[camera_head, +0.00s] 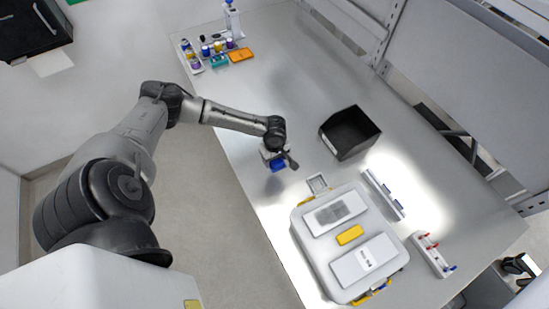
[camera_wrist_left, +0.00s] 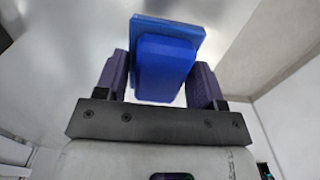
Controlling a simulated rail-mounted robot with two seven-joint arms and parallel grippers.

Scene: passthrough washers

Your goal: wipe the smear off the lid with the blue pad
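My left gripper (camera_head: 277,160) is shut on the blue pad (camera_head: 279,165), held by its block between the two fingers. The pad also fills the upper middle of the left wrist view (camera_wrist_left: 166,62), between the fingertips (camera_wrist_left: 160,80). The pad is over the near left part of the bench, apart from the white case (camera_head: 310,258). I cannot tell clearly whether the grey patch is the smear. My right gripper is not in view.
A black open bin (camera_head: 350,132) stands right of the gripper. A small square frame (camera_head: 317,183) lies beside the case. Bottles (camera_head: 218,47) stand far left; the bench between is clear.

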